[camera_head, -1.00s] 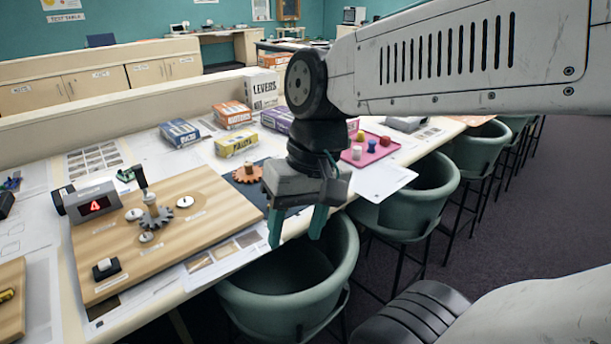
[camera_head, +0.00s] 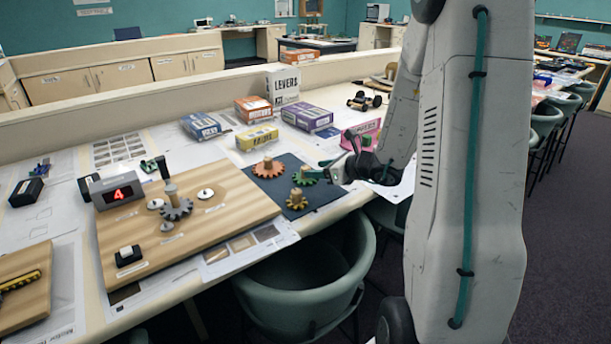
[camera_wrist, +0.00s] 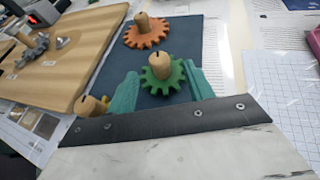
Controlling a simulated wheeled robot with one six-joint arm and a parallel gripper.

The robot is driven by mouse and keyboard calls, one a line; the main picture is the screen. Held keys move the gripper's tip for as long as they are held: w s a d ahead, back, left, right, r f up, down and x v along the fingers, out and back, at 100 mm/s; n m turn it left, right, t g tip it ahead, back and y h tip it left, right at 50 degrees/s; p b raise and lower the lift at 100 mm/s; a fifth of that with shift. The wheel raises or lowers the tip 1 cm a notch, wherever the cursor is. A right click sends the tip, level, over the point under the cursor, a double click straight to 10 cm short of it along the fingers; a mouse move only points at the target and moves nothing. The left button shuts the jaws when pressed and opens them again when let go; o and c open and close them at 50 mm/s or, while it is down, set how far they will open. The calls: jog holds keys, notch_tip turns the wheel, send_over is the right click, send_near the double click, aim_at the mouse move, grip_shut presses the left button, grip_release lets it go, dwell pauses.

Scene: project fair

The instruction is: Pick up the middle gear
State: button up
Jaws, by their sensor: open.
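Three gears with wooden knobs are on a dark blue mat (camera_head: 318,192): an orange gear (camera_head: 268,168) at the back, a green gear (camera_head: 304,179) in the middle and a yellow gear (camera_head: 296,202) at the front. My gripper (camera_head: 322,168) is low at the mat's right side, by the green gear. In the wrist view its open teal fingers (camera_wrist: 163,88) stand on either side of the green gear (camera_wrist: 160,78). I cannot tell whether they touch it. The orange gear (camera_wrist: 148,36) lies beyond, and the yellow gear (camera_wrist: 104,101) is mostly hidden, its knob showing.
A wooden board (camera_head: 240,200) with a grey gear (camera_head: 176,209) and a display reading 4 (camera_head: 118,192) lies left of the mat. Several boxes, including a yellow box (camera_head: 257,138), stand behind. A green chair (camera_head: 300,285) is at the table's front edge.

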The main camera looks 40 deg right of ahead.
aim_at(301, 175)
jog(key=x, duration=0.7)
jog(key=shift+w+f, duration=0.15)
jog(key=c, duration=1.1)
